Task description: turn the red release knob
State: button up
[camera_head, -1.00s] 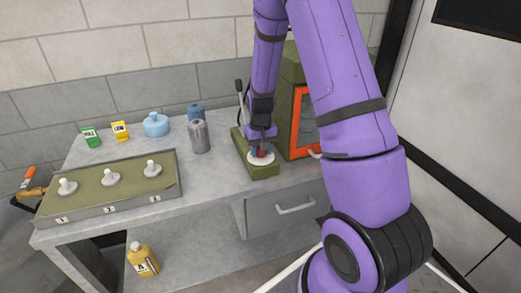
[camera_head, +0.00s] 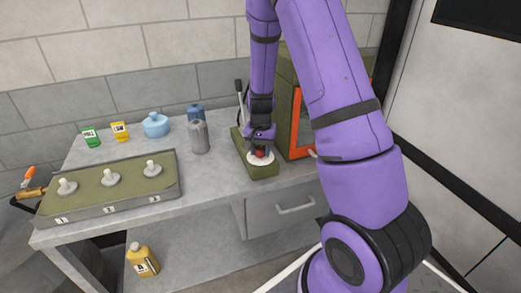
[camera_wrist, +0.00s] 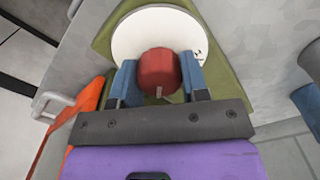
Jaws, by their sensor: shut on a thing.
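The red release knob (camera_wrist: 158,70) sits in front of a white round dial plate (camera_wrist: 120,38) on an olive-green base (camera_wrist: 232,80). My gripper (camera_wrist: 158,80) has its two blue fingers on either side of the knob and is shut on it. In the head view the knob (camera_head: 260,153) shows small under my gripper (camera_head: 260,140), on the white plate (camera_head: 261,160) at the front of the green base (camera_head: 264,172). The side of the knob toward the wrist is partly between the fingers.
A green cabinet with an orange-framed door (camera_head: 296,125) is close on the right. A grey canister (camera_head: 199,137) and blue containers stand left. A green tray with numbered pegs (camera_head: 140,187) lies at the far left.

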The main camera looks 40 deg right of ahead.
jog(key=o, duration=0.9)
jog(key=shift+r, duration=0.1)
notch_tip(320, 180, up, 11)
jog(key=shift+f, duration=0.2)
dwell(0.5)
notch_tip(320, 180, up, 9)
jog(key=n+t, duration=0.1)
jog(key=n, duration=0.1)
send_over(260, 148)
jog(key=s+a, duration=0.4)
jog(key=s+a+r+n+t, duration=0.2)
jog(key=s+a+r+n, duration=0.15)
jog(key=s+r, duration=0.35)
jog(key=s+a+r+n, duration=0.1)
jog(key=s+r, duration=0.1)
jog(key=s, duration=0.3)
jog(key=s+a+r+n+t, duration=0.1)
jog(key=s+a+r, duration=0.1)
jog(key=s, duration=0.3)
jog(key=s+a+r+n+t, duration=0.1)
jog(key=s+a+r+n, duration=0.1)
jog(key=s, duration=0.3)
jog(key=shift+s+a+r, duration=0.1)
jog(key=shift+s, duration=0.15)
